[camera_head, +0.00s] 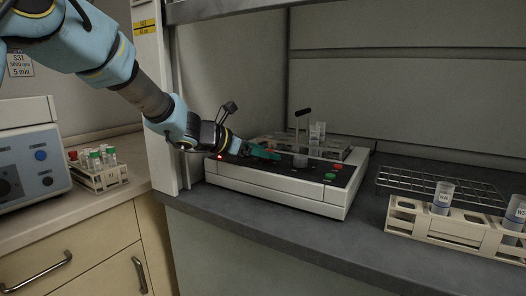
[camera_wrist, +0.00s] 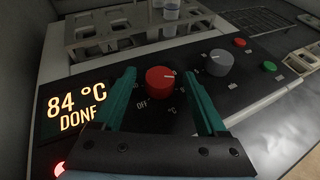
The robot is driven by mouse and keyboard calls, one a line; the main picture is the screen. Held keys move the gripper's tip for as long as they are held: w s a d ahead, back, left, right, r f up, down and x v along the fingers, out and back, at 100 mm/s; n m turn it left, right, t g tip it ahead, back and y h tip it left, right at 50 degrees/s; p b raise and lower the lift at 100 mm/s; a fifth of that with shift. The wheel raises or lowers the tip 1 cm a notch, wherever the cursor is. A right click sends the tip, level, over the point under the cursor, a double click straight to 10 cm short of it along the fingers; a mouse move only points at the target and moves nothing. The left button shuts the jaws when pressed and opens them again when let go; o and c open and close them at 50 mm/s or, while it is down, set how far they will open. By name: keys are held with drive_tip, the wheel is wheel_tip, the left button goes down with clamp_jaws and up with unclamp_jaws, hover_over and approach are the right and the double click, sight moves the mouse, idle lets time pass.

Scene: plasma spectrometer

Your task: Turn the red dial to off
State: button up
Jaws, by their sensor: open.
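The red dial (camera_wrist: 161,80) sits on the black panel of a white hotplate-like device (camera_head: 276,191). In the wrist view its white pointer mark is at the upper right, and an "OFF" label shows at its lower left. My gripper (camera_wrist: 165,78) is open, with one teal finger on each side of the dial. I cannot tell whether either finger touches it. In the head view my gripper (camera_head: 262,152) reaches over the panel and hides the dial. The display (camera_wrist: 76,107) reads "84 °C DONE".
A grey knob (camera_wrist: 218,62), a red button (camera_wrist: 239,43) and a green button (camera_wrist: 269,66) are right of the dial. A rack with tubes (camera_wrist: 130,27) stands behind. Another rack (camera_head: 455,228) is at the right. Dark bench in front is clear.

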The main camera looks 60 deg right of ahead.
clamp_jaws()
idle(0.6)
